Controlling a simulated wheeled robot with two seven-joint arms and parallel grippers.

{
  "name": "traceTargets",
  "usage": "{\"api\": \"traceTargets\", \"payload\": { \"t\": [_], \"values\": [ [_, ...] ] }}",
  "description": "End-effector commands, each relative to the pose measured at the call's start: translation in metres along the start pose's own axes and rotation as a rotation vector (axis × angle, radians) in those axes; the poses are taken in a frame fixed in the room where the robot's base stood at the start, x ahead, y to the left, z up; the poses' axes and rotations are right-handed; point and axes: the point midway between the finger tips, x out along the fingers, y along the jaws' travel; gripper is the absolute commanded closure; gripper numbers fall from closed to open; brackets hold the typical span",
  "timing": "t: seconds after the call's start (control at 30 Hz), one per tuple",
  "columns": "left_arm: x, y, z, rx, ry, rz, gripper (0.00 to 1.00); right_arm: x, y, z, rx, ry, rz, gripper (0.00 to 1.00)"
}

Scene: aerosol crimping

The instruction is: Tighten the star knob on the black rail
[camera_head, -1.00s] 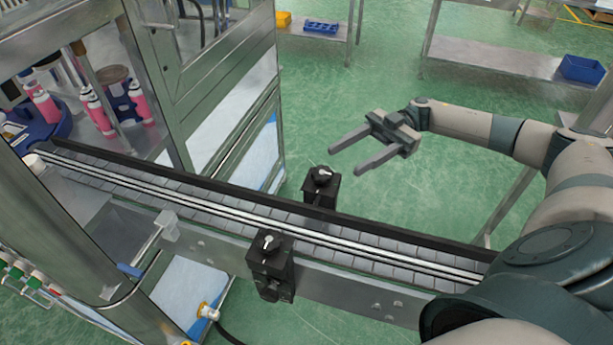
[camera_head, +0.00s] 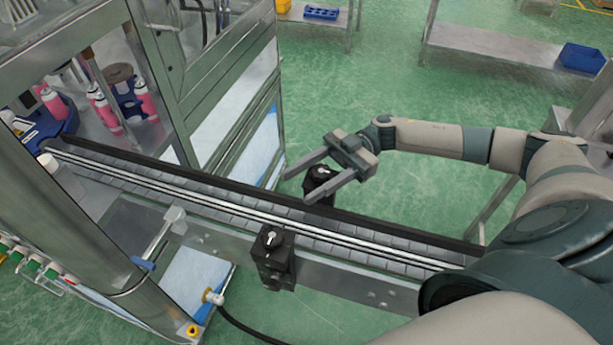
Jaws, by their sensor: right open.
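Two black clamp blocks with knobs sit on the sides of the conveyor. The far knob (camera_head: 319,174) is on the block at the black rail (camera_head: 400,234), the conveyor's far side wall. The near knob (camera_head: 270,239) is on the block (camera_head: 274,265) at the near side and has a light pointer mark on top. My right gripper (camera_head: 296,185) is open and empty. Its two fingers point left and, in the picture, lie over and around the far knob, partly covering its block. I cannot tell whether they touch it. My left gripper is not in view.
The conveyor (camera_head: 345,247) runs from the machine cabinet at left to my right arm. Pink bottles (camera_head: 105,113) stand inside the cabinet. A metal table (camera_head: 490,47) with a blue bin (camera_head: 581,58) stands at the back.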

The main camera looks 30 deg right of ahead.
Motion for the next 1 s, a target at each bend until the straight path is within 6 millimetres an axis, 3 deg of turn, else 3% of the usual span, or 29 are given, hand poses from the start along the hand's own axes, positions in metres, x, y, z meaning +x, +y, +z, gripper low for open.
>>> {"api": "traceTargets", "payload": {
  "t": [0.17, 0.37, 0.77, 1.0],
  "values": [
    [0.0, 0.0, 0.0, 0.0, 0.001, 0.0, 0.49, 0.0, 0.0, 0.0, 0.0, 0.0, 0.0, 0.49],
    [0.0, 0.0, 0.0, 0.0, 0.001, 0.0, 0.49, 0.0, 0.0, 0.0, 0.0, 0.0, 0.0, 0.9],
    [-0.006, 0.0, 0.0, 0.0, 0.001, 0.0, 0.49, 0.0, 0.001, -0.001, 0.002, 0.0, 0.037, 0.9],
    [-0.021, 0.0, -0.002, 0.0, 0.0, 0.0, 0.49, -0.001, 0.004, -0.003, 0.005, -0.001, 0.15, 0.9]
  ]
}}
